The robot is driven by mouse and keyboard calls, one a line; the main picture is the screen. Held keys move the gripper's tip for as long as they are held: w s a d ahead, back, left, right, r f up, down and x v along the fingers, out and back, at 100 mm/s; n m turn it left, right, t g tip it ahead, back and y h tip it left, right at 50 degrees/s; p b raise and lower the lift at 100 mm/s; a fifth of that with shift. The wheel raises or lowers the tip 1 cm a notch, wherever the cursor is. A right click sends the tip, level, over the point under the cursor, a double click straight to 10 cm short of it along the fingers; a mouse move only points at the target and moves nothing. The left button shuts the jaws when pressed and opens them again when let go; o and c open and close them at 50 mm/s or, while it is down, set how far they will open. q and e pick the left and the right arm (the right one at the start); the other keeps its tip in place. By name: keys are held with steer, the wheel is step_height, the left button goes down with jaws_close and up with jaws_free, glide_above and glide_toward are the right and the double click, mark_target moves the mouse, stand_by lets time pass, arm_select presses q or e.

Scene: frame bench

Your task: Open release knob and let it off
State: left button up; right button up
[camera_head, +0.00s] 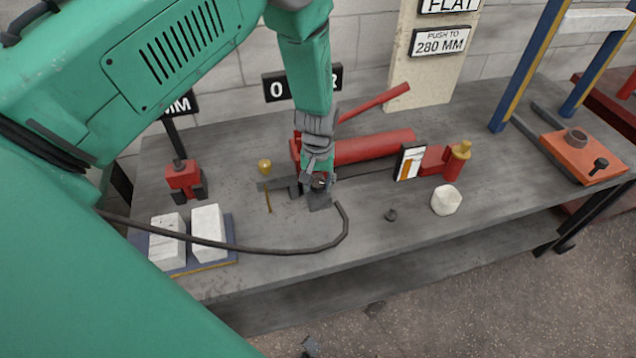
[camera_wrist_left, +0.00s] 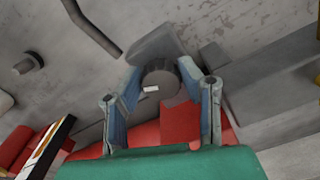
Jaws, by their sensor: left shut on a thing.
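The release knob (camera_wrist_left: 160,82) is a dark grey round knob with a small white mark, seen in the left wrist view between two blue-grey fingers. My left gripper (camera_wrist_left: 162,95) is shut on it, one finger on each side. In the head view my left gripper (camera_head: 318,183) reaches down to the near side of the red pump cylinder (camera_head: 370,147), and the knob is mostly hidden by the fingers. A red lever (camera_head: 375,102) slants up behind the gripper. My right gripper is not in view.
A black hose (camera_head: 300,250) curves across the bench in front of the gripper. White blocks on a blue tray (camera_head: 228,258) stand left.

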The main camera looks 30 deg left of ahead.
mark_target(319, 182)
arm_select(q)
steer(key=shift+w+a+r+n, duration=0.15)
steer(key=shift+w+n, duration=0.1)
steer(key=shift+n, duration=0.35)
steer(key=shift+w+d+r+n, duration=0.1)
steer(key=shift+w+n, duration=0.1)
steer(key=shift+n, duration=0.4)
steer(key=o, duration=1.1)
steer(key=shift+s+f, duration=0.1)
steer(key=shift+s, duration=0.05)
steer(key=shift+r, duration=0.4)
step_height(319, 182, up, 11)
